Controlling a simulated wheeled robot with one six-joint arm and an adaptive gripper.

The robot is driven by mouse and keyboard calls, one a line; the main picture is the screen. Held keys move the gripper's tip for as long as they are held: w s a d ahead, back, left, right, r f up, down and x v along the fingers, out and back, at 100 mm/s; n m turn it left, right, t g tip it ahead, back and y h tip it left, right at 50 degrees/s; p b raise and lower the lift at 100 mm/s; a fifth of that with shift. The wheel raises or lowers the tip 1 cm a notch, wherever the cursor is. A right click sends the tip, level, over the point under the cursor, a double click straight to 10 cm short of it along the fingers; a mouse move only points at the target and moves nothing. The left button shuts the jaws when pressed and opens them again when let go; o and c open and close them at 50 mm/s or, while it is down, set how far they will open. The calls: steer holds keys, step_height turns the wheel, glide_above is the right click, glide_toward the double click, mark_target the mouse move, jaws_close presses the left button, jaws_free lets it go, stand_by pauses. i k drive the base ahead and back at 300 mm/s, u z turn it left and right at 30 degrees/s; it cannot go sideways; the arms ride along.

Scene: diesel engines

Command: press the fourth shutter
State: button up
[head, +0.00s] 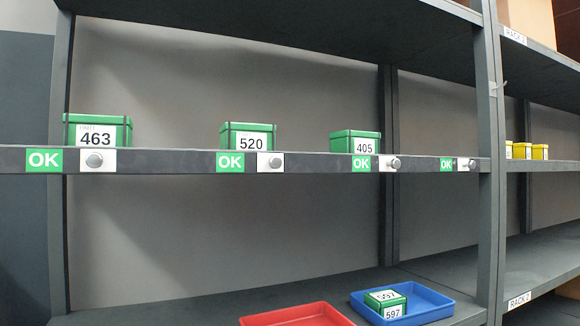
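A row of round grey buttons on white plates runs along the front edge of the dark shelf (190,161), each with a green OK label to its left. From left to right they are the first button (94,160), the second button (275,162), the third button (393,163) and the fourth button (470,164). The fourth is at the far right, near the rack post, and no box stands above it. Nothing in view is clearly a shutter. My gripper is not in view.
Green boxes marked 463 (97,137), 520 (250,142) and 405 (363,147) stand on the shelf. Below are a red tray (300,315) and a blue tray (436,301) holding a green 597 box (386,302). Yellow boxes (522,151) sit on the right rack.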

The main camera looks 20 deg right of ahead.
mark_target(464, 164)
steer(key=z, duration=1.5)
